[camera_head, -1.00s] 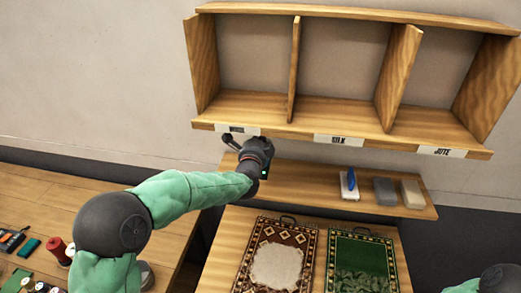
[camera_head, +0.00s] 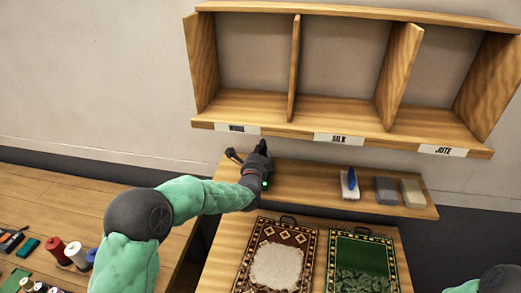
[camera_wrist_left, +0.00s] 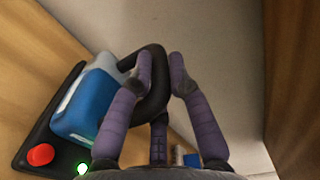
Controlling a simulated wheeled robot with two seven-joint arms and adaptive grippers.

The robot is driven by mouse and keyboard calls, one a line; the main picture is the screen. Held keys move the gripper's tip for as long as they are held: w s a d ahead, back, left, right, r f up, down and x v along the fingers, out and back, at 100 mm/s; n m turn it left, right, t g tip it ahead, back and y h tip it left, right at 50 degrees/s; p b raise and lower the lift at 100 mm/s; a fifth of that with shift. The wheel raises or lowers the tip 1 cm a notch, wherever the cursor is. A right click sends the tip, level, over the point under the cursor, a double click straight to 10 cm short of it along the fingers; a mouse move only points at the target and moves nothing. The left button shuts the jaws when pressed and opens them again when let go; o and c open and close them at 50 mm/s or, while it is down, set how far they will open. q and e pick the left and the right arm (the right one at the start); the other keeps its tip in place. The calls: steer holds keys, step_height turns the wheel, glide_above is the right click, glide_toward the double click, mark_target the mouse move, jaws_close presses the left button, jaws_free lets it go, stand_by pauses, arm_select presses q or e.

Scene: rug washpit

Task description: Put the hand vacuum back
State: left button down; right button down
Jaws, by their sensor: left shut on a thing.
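My left gripper (camera_head: 262,150) is at the left end of the low shelf, below the wall rack. In the left wrist view its purple fingers (camera_wrist_left: 162,68) are closed around the black loop handle of the hand vacuum (camera_wrist_left: 88,103), which has a blue and grey body. The body is at a black base (camera_wrist_left: 28,143) with a red button and a green light, against the wood. I cannot tell whether it is fully seated. In the head view the gripper hides most of the vacuum; a dark end (camera_head: 233,155) shows to its left. My right gripper is out of view.
The low shelf (camera_head: 300,180) also holds a blue-and-white brush (camera_head: 349,184), a dark grey block (camera_head: 385,190) and a beige block (camera_head: 411,193). The labelled rack (camera_head: 338,138) overhangs it. Two rugs (camera_head: 275,258) (camera_head: 360,262) lie in front.

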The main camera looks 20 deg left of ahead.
arm_select(q)
steer(key=shift+r, duration=0.1)
steer(key=c, duration=1.6)
jaws_free()
steer(key=shift+f, duration=0.2)
steer(key=o, duration=0.4)
steer(key=shift+r, duration=0.1)
steer(key=shift+r, duration=0.15)
steer(key=v, duration=1.2)
